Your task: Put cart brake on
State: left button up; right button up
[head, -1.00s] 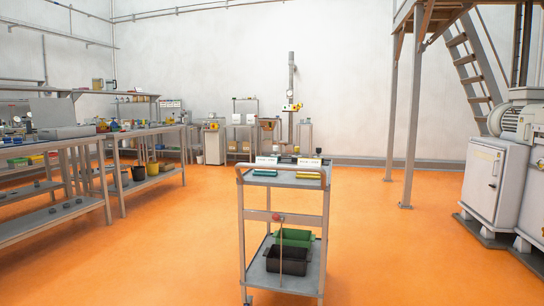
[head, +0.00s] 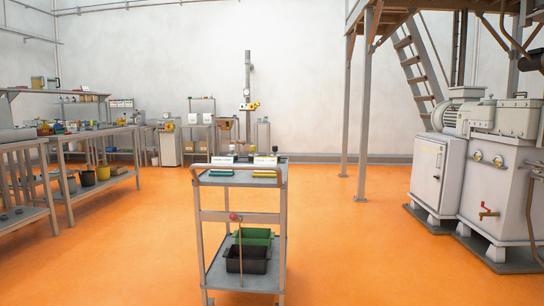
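The cart (head: 240,216) stands on the orange floor ahead, a little left of centre. A teal item (head: 220,173) and a yellow item (head: 264,174) lie on the top shelf. A black bin (head: 246,259) and a green bin (head: 254,237) are on the lower shelf. Neither of my grippers is in view.
Workbenches (head: 95,135) with pots line the left. White machine cabinets (head: 437,172) stand at the right, beside steel posts (head: 365,110) and stairs (head: 415,65). The floor (head: 340,240) right of the cart is clear.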

aim_at(233, 216)
jog(key=i+l, duration=0.25)
jog(key=i, duration=0.25)
jog(key=i+l, duration=0.25)
jog(key=i, duration=0.3)
jog(key=i+l+z, duration=0.1)
jog(key=i+l, duration=0.15)
jog(key=i, duration=0.25)
jog(key=i+l, duration=0.25)
jog(key=i, duration=0.3)
